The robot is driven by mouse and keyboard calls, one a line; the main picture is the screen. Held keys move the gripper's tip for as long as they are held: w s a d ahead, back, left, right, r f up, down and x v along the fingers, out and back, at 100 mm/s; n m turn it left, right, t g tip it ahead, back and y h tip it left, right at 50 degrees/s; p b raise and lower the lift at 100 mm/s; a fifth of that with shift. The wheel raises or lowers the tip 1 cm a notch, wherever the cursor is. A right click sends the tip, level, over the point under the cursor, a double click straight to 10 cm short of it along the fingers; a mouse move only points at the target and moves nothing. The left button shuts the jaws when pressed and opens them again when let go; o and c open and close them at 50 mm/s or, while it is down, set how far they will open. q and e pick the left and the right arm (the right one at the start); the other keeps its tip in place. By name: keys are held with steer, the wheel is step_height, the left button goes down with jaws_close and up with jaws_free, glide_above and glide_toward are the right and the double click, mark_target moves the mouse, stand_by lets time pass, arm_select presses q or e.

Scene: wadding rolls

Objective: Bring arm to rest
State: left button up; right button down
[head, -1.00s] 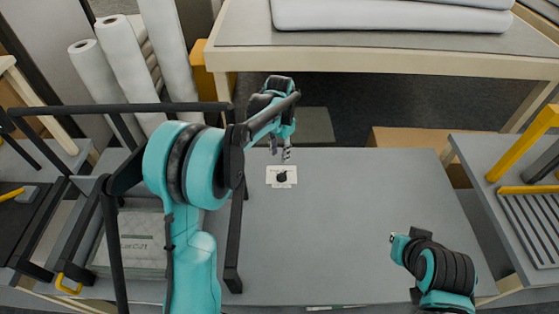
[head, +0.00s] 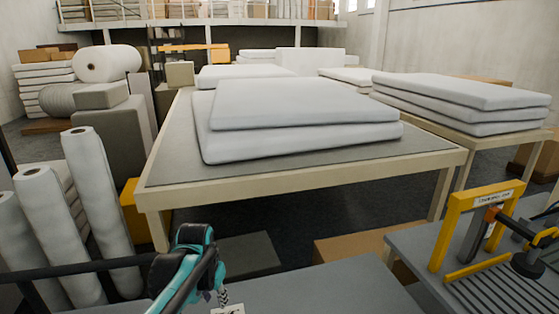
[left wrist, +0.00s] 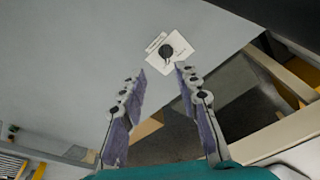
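My left arm comes in at the lower left of the head view, with its teal and black wrist over the near table (head: 310,296). The left gripper (head: 222,295) points down there, and its fingers are small. In the left wrist view its two fingers (left wrist: 160,69) stand apart with nothing between them. A white card (left wrist: 183,43) with a round black piece (left wrist: 166,50) lies on the grey tabletop (left wrist: 70,60) beyond the fingertips. Only the card's edge (head: 232,309) shows in the head view. My right gripper is out of view.
White rolls (head: 98,195) stand left of the arm. A large table (head: 300,185) with stacked white pads (head: 300,115) is ahead. A yellow-framed device (head: 470,225) stands at right on another table. A cardboard box (head: 360,245) lies on the floor between.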

arm_select(q)
steer(key=s+n+t, duration=0.3)
steer(key=s+t, duration=0.2)
steer(key=s, duration=1.2)
steer(key=shift+s, duration=0.3)
steer(key=shift+d, duration=0.1)
